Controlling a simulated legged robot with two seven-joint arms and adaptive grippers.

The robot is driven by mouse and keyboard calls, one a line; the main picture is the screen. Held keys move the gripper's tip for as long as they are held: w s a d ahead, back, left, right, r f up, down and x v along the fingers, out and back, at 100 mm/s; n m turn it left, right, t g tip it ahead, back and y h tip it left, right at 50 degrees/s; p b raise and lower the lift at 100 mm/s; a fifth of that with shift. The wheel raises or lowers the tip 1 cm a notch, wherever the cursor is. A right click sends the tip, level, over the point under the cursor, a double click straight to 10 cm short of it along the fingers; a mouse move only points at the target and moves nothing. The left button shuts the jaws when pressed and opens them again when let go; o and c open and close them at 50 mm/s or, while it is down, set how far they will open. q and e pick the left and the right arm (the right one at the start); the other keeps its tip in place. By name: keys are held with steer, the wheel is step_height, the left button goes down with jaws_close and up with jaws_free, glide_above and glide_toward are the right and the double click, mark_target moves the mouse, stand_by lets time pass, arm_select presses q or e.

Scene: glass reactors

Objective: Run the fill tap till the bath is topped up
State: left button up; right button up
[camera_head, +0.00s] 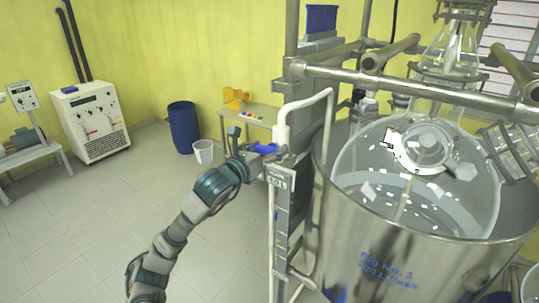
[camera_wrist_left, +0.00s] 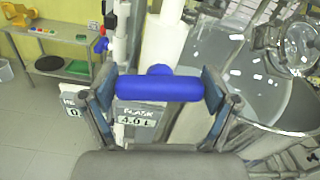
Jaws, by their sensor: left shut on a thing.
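The steel bath (camera_head: 375,262) with blue lettering stands at the right of the head view, with a round glass vessel (camera_head: 430,195) sitting in it. A white fill pipe (camera_head: 328,105) bends over its left rim; I cannot tell whether water runs from it. The blue tap handle (camera_head: 263,148) is left of the pipe. My left gripper (camera_head: 252,150) is shut on this handle. In the left wrist view the blue handle (camera_wrist_left: 160,88) lies crosswise between the two fingers of my left gripper (camera_wrist_left: 160,90). My right gripper is not in view.
Small label plates (camera_wrist_left: 136,116) hang below the tap. Steel frame bars (camera_head: 400,83) cross above the bath. A small table (camera_head: 262,113) with a yellow item, a blue drum (camera_head: 183,127) and a white bucket (camera_head: 203,151) stand behind.

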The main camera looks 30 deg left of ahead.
arm_select(q)
steer(key=shift+f+n+b, duration=0.15)
steer(key=shift+n+b, duration=0.25)
steer(key=shift+n, duration=0.1)
steer(key=n+b, duration=0.1)
steer(key=n, duration=0.1)
steer(key=n+b, duration=0.1)
steer(key=n, duration=0.1)
steer(key=shift+a+n, duration=0.2)
steer(key=shift+n, duration=0.1)
steer(key=shift+n+b, duration=0.5)
steer(key=shift+n, duration=0.5)
steer(key=shift+a+n, duration=0.1)
steer(key=shift+n, duration=0.7)
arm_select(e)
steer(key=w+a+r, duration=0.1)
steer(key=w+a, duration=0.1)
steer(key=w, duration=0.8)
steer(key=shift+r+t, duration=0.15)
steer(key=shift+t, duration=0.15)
arm_select(q)
steer(key=o, duration=0.9)
steer(key=shift+a, duration=0.15)
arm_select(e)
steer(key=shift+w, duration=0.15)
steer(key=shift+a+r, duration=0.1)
arm_select(q)
steer(key=shift+a, duration=0.1)
